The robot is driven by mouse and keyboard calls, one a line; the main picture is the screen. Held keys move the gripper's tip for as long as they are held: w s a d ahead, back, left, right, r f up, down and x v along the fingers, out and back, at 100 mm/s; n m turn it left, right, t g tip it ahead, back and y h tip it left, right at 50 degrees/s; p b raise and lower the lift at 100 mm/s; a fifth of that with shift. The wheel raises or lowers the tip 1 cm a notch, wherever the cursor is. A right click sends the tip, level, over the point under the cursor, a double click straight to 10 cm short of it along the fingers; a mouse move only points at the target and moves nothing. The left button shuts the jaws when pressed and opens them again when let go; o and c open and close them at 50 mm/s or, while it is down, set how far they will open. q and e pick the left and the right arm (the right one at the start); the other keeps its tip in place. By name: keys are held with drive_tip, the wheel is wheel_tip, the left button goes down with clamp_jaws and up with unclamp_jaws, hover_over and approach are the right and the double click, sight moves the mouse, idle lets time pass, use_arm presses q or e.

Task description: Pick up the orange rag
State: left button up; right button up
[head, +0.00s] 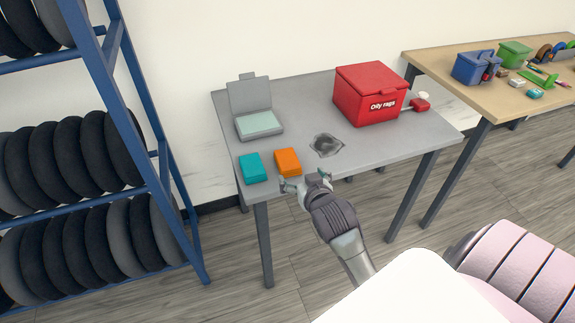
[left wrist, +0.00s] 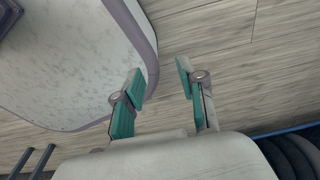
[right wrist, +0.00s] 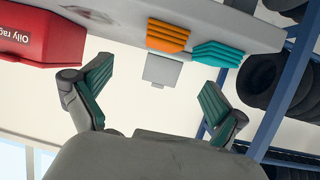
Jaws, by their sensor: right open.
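The orange rag (head: 287,162) is a folded block lying on the grey table near its front edge, just right of a teal rag (head: 252,167). In the right wrist view the orange rag (right wrist: 167,36) shows ahead of the fingers, beside the teal rag (right wrist: 217,54). My right gripper (head: 305,181) is open and empty at the table's front edge, close to the orange rag and apart from it. My left gripper (left wrist: 163,92) is open and empty over the floor; it does not show in the head view.
The grey table (head: 310,100) also holds a red "Oily rags" box (head: 370,93), an open grey container (head: 257,120) and a dark stain (head: 326,146). A blue rack (head: 135,100) with tires stands left. A wooden table (head: 440,65) with tools stands right.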

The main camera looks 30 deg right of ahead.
sight(288, 160)
drive_tip(key=x, duration=0.8)
drive_tip(key=shift+w, duration=0.2)
drive_tip(key=x, duration=0.5)
drive_tip(key=shift+a+f, duration=0.1)
drive_tip(key=shift+a, duration=0.05)
drive_tip(key=c, duration=1.1)
drive_tip(key=shift+c, duration=0.2)
